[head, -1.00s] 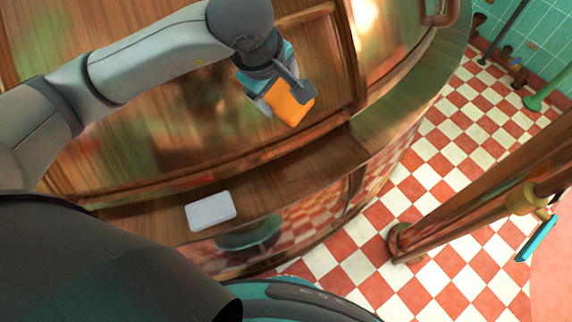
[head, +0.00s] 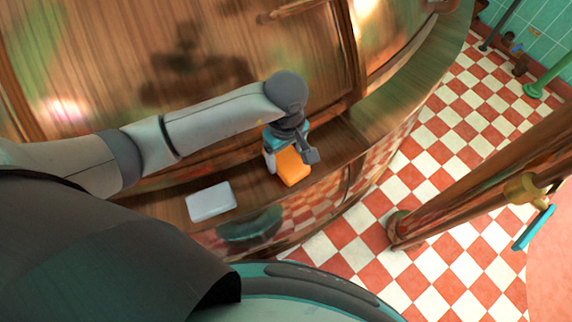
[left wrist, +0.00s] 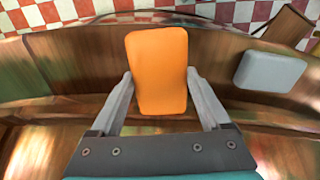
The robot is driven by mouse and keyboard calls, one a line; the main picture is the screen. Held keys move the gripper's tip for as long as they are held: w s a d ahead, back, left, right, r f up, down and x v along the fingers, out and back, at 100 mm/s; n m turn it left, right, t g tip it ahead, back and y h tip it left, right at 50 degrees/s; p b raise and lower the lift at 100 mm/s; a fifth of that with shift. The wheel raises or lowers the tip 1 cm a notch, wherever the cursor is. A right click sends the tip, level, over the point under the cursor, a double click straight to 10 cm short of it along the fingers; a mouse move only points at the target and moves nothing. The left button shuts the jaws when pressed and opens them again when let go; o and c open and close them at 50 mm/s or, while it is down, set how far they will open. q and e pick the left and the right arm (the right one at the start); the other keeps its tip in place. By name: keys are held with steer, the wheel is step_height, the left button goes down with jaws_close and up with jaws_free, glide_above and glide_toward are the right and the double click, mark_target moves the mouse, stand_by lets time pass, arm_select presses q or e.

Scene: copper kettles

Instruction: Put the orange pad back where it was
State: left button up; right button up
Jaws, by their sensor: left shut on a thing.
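The orange pad (head: 292,167) is a rounded block between the fingers of my left gripper (head: 291,160), which is shut on it. In the head view it is over the narrow wooden ledge, near the ledge's front edge. In the left wrist view the orange pad (left wrist: 157,70) sits upright between the two grey fingers (left wrist: 160,100). Whether its underside touches the ledge cannot be told. My right gripper is not in view.
A light grey pad (head: 210,202) lies on the wooden ledge (head: 165,207), left of the orange one; it also shows in the left wrist view (left wrist: 269,72). A polished wooden curved wall (head: 200,60) rises behind the ledge. A red and white checkered floor (head: 430,180) lies below.

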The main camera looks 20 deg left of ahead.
mark_target(286, 166)
arm_select(q)
steer(key=shift+f, duration=0.75)
steer(key=shift+f+b, duration=0.45)
steer(key=shift+f, duration=1.35)
steer(key=o, duration=0.7)
steer(key=shift+f, duration=0.15)
steer(key=o, duration=0.3)
